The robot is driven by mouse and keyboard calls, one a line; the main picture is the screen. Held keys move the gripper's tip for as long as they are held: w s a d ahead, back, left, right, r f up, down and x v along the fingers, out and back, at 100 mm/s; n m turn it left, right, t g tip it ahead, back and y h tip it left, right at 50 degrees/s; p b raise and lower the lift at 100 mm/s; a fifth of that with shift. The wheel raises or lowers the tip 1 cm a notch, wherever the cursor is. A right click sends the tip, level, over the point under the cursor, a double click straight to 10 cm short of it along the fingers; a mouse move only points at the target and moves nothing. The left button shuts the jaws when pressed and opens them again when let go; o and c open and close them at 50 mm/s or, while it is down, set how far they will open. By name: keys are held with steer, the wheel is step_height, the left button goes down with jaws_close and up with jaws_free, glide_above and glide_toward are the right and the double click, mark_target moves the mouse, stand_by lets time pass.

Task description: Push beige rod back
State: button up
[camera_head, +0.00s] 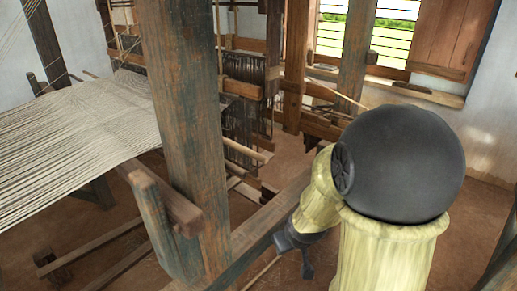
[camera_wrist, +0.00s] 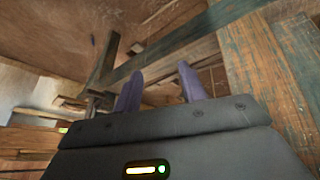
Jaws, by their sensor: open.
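Several beige rods show in the head view, and I cannot tell which one the task means. A short pale rod (camera_head: 245,150) juts out low in the loom frame, right of the big post. A long thin pale rod (camera_head: 338,96) slants below the window. Another thin pale rod (camera_head: 262,272) lies low, just left of my gripper. My gripper (camera_head: 296,262) points down beside the lower beam, its tips partly hidden. In the wrist view my gripper (camera_wrist: 158,86) has its two purple fingers apart with nothing between them.
A thick weathered post (camera_head: 182,110) stands in front, and a long low beam (camera_head: 268,215) runs beside my gripper. Pale warp threads (camera_head: 75,125) stretch at left. Dark heddles (camera_head: 240,118) hang behind the post. Brown floor (camera_head: 105,235) shows between the timbers.

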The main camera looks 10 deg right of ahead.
mark_target(266, 161)
steer(key=w+d+r+n+t+y+p, duration=0.35)
steer(key=w+d+r+t+p, duration=0.2)
steer(key=w+p, duration=0.35)
step_height(266, 161, up, 9)
steer(key=s+n+t+y+p, duration=0.2)
steer(key=n+t+y+p, duration=0.1)
steer(key=y+p, duration=0.4)
steer(key=shift+s+d+n+y, duration=0.3)
steer(key=shift+s+n+y, duration=0.1)
steer(key=shift+n, duration=0.15)
steer(key=shift+w+f+t+p, duration=0.1)
steer(key=shift+t+p, duration=0.15)
steer(key=shift+p, duration=0.05)
steer(key=p+x, duration=0.6)
steer(key=x, duration=1.1)
steer(key=shift+w+a, duration=0.1)
steer(key=shift+w, duration=0.05)
jaws_close()
